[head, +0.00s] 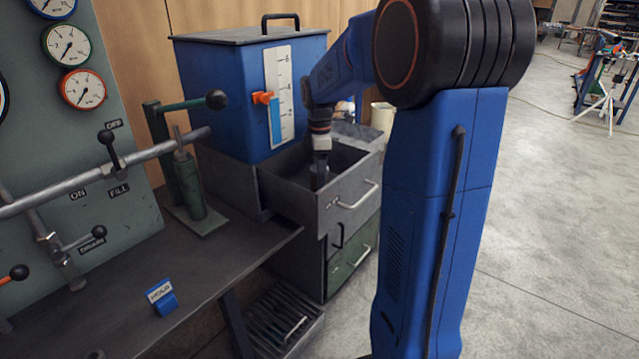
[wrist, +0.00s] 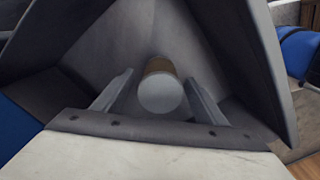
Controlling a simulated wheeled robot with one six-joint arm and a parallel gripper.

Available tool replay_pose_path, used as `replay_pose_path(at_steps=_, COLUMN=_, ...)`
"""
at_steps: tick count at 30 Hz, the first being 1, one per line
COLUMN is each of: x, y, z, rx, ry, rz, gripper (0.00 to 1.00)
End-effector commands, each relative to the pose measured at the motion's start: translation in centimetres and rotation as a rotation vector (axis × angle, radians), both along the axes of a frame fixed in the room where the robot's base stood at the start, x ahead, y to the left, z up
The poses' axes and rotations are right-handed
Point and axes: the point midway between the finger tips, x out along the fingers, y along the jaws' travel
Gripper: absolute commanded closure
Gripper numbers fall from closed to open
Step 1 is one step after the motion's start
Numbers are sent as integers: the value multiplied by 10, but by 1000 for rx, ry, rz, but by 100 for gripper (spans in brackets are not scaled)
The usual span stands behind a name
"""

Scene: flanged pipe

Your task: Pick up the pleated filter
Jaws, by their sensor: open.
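The pleated filter (wrist: 160,93) appears to be the short cylinder with a pale round end and a brown side in the wrist view. It lies inside the open grey drawer (head: 347,217), whose walls surround it. My gripper (wrist: 158,84) is open, with one finger on each side of the cylinder. A gap shows between the cylinder and each finger. In the head view my gripper (head: 320,178) reaches down into the drawer. The filter is hidden there by the drawer's front and my wrist.
A blue tank (head: 225,95) with a level scale stands behind the drawer. A green hand pump (head: 190,190) and a dark bench (head: 215,255) are at the left. A closed green drawer (head: 348,270) sits below. Open floor (head: 545,220) lies to the right.

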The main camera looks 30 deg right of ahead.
Motion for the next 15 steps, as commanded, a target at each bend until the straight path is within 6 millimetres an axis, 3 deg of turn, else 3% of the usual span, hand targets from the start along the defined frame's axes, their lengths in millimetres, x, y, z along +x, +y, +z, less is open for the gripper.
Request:
replay_pose_path(at_steps=3, x=0, y=0, z=0, rx=0, ry=0, rz=0, gripper=37)
replay_pose_path(at_steps=9, x=0, y=0, z=0, rx=0, ry=0, rz=0, gripper=81)
replay_pose_path(at_steps=15, x=0, y=0, z=1, rx=0, ry=0, rz=0, gripper=81)
